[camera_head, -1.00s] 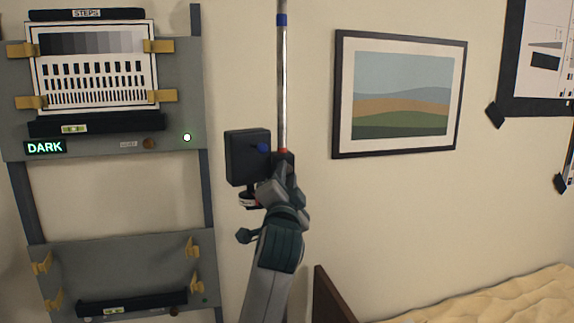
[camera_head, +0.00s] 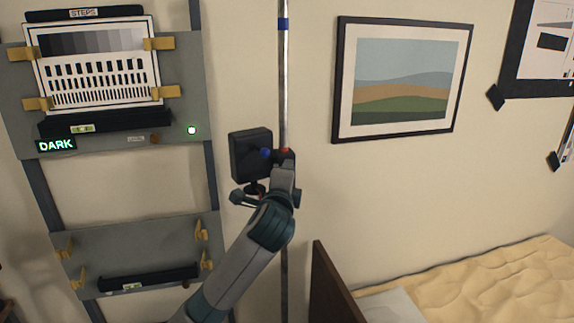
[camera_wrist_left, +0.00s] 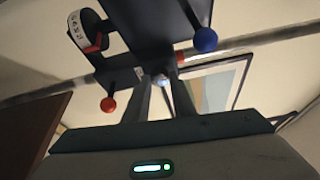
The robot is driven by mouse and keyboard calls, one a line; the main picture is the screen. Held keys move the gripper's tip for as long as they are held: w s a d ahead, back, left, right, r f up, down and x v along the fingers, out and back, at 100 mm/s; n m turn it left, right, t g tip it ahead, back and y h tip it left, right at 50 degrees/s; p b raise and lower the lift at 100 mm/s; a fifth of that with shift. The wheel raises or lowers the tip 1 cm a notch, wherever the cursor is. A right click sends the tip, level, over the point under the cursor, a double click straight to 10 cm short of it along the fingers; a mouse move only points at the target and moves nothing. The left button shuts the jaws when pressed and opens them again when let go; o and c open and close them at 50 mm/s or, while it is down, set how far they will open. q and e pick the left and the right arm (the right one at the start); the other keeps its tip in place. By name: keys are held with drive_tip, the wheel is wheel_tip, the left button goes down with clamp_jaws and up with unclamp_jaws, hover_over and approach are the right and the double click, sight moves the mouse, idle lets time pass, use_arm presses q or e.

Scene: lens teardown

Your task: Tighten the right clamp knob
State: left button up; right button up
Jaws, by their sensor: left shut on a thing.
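A vertical metal pole (camera_head: 284,80) carries a dark box-shaped head (camera_head: 249,156) with a clamp beside it. My left gripper (camera_head: 286,168) is at the clamp on the pole. In the left wrist view its fingers (camera_wrist_left: 163,84) are closed on a small pale round knob (camera_wrist_left: 162,79), largely hidden by the fingertips. My right gripper is not in view.
A grey board (camera_head: 185,95) with a test chart and a lit DARK sign stands left, with a second board (camera_head: 140,240) below it. A framed picture (camera_head: 402,80) hangs right of the pole. A bed (camera_head: 500,290) with a brown headboard (camera_head: 330,285) is lower right.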

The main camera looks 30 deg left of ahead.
use_arm(q)
drive_tip(key=shift+r+m+g, duration=0.1)
drive_tip(key=shift+m+g, duration=0.3)
drive_tip(key=shift+m, duration=0.3)
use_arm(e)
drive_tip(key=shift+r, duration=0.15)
use_arm(q)
drive_tip(key=o, duration=1.1)
drive_tip(key=shift+c, duration=0.2)
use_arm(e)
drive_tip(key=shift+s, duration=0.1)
